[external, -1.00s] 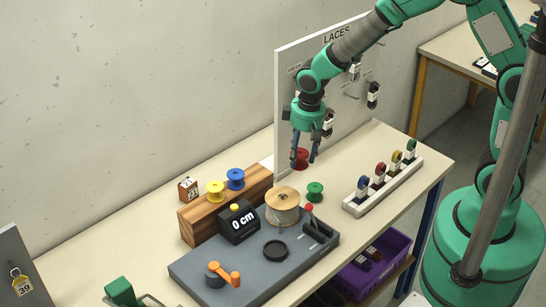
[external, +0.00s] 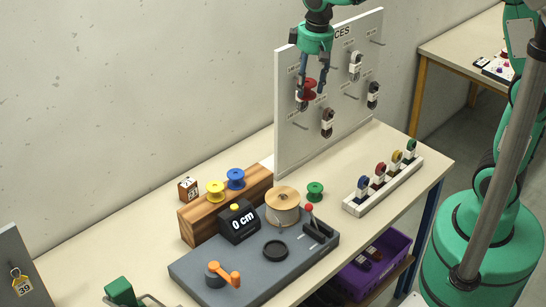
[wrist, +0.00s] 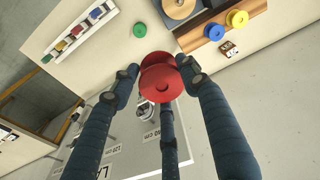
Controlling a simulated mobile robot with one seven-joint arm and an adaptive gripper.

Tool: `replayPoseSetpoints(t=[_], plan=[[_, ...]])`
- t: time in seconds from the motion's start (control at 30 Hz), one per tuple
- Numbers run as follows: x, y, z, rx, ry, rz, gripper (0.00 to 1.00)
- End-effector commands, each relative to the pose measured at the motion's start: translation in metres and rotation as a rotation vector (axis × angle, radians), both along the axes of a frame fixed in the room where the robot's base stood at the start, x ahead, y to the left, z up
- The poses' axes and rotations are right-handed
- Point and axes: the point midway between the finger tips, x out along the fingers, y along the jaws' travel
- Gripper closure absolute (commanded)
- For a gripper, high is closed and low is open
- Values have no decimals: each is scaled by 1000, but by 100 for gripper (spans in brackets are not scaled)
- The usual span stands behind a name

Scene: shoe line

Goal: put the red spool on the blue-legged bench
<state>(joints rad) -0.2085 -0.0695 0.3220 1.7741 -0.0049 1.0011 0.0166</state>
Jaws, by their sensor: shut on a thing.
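The red spool (external: 309,88) is held between the fingers of my gripper (external: 312,84), high above the bench and in front of the laces board. In the wrist view the red spool (wrist: 162,82) sits between the dark fingertips of my gripper (wrist: 163,75), which are shut on it. The blue-legged bench (external: 345,150) is the cream-topped one below; a dark blue leg shows at its right end. Its top lies well under the spool, with nothing touching between them.
The white laces board (external: 345,125) with hanging laces stands at the bench's back. A green spool (external: 315,190), a grey winding station (external: 255,265), a wooden block (external: 200,220) and a white lace rack (external: 385,187) stand on the bench. An orange-legged table (external: 450,52) is behind.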

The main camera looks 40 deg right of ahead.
Motion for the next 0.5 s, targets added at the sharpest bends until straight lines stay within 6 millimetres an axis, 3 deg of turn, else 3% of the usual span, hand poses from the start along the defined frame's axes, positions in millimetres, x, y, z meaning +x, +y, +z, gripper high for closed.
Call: replayPoseSetpoints(t=[0.5], plan=[[45, -139, -3, -1, 9, -11, 81]])
